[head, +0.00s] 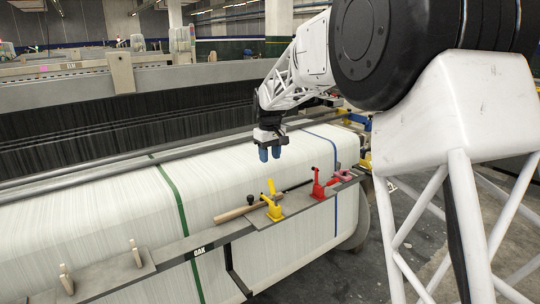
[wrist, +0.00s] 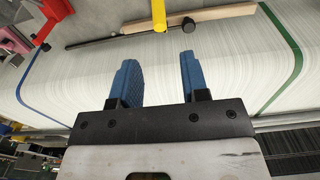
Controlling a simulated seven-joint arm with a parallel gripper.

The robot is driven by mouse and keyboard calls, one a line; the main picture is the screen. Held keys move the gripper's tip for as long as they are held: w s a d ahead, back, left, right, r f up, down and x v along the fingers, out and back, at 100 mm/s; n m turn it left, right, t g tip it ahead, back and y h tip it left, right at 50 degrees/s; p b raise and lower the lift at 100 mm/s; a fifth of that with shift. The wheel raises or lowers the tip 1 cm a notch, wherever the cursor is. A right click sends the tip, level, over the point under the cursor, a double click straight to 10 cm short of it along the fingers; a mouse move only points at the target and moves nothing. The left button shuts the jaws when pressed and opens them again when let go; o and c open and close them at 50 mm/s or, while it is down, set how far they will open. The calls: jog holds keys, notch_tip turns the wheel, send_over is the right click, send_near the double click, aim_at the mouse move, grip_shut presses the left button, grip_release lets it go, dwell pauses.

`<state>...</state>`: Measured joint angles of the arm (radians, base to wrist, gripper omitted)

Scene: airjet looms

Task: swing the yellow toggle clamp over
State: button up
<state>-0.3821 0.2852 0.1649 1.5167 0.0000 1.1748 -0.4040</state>
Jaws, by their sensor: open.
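The yellow toggle clamp (head: 271,201) stands on the grey ledge in front of the white warp roll, with its handle pointing up. In the wrist view part of the yellow clamp (wrist: 159,16) shows at the top edge, beyond my fingertips; the rest of it is cut off. My gripper (head: 270,153) hangs above the white roll, behind and above the clamp, apart from it. In the wrist view my gripper (wrist: 157,75) has its two blue fingers spread with nothing between them.
A red toggle clamp (head: 318,186) stands to the right on the same ledge (head: 215,236). A wooden-handled tool (head: 236,214) lies beside the yellow clamp, and a dark rod lies behind it. Pale pegs (head: 66,279) stand at the left end. Air above the roll (head: 130,208) is clear.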

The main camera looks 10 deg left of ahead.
aim_at(273, 192)
jog(key=shift+f, duration=0.2)
jog(key=shift+f, duration=4.15)
jog(key=shift+f, duration=0.1)
jog(key=shift+c, duration=0.3)
jog(key=c, duration=0.6)
